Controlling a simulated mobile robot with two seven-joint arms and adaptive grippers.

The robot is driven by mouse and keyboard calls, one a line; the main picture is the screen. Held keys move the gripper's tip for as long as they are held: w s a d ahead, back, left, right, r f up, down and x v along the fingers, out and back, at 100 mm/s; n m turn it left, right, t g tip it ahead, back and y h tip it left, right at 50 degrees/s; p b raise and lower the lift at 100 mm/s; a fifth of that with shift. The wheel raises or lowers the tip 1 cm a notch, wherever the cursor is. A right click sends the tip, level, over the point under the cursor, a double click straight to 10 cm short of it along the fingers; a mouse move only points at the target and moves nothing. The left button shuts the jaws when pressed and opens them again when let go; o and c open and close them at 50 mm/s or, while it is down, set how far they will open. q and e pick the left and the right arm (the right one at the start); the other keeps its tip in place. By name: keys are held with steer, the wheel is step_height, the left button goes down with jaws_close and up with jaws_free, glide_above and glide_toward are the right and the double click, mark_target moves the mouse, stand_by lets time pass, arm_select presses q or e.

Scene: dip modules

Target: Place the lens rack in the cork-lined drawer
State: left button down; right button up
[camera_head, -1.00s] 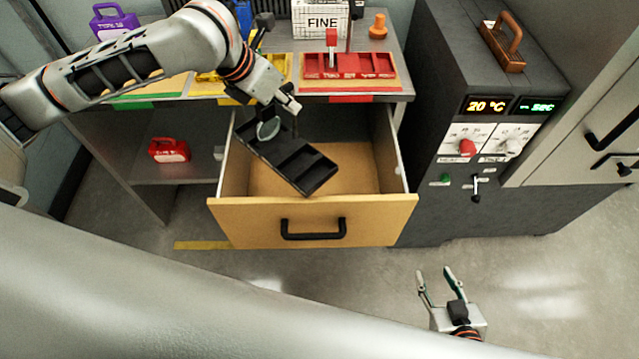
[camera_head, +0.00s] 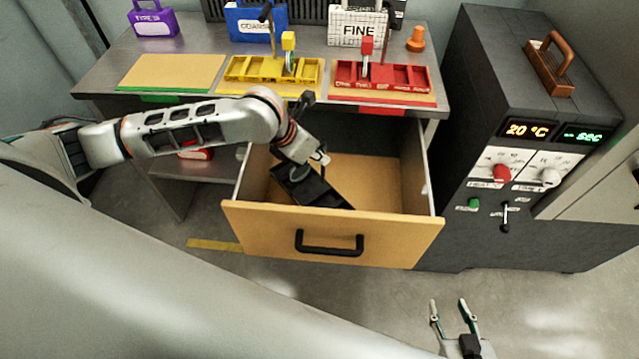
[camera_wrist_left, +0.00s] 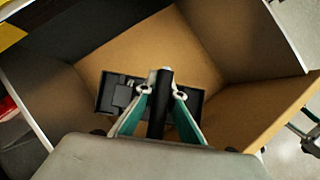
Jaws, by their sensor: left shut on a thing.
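The black lens rack (camera_head: 322,192) is inside the open cork-lined drawer (camera_head: 375,175), tilted across its left half. A round lens shows at its left end. My left gripper (camera_head: 318,160) reaches down over the rack. In the left wrist view, its fingers (camera_wrist_left: 160,112) are shut on the upright black handle of the rack (camera_wrist_left: 118,95), and the rack lies over the cork floor. I cannot tell whether the rack touches the floor. My right gripper (camera_head: 451,318) is open and empty, low in front of the drawer.
The drawer's front (camera_head: 270,232) has a black handle. Above, the bench holds a yellow tray (camera_head: 245,70), a red tray (camera_head: 400,78) and a bare cork mat (camera_head: 170,72). A dark heater unit (camera_head: 520,110) stands to the right. The drawer's right half is clear.

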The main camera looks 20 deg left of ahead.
arm_select(q)
steer(key=b, duration=0.1)
glide_above(320, 183)
step_height(320, 183, down, 7)
steer(key=shift+s+r, duration=0.1)
step_height(320, 183, down, 4)
steer(key=shift+f+b, duration=0.15)
steer(key=shift+b, duration=0.35)
steer(key=c, duration=2.2)
jaws_free()
steer(key=p+v, duration=0.2)
steer(key=v, duration=1)
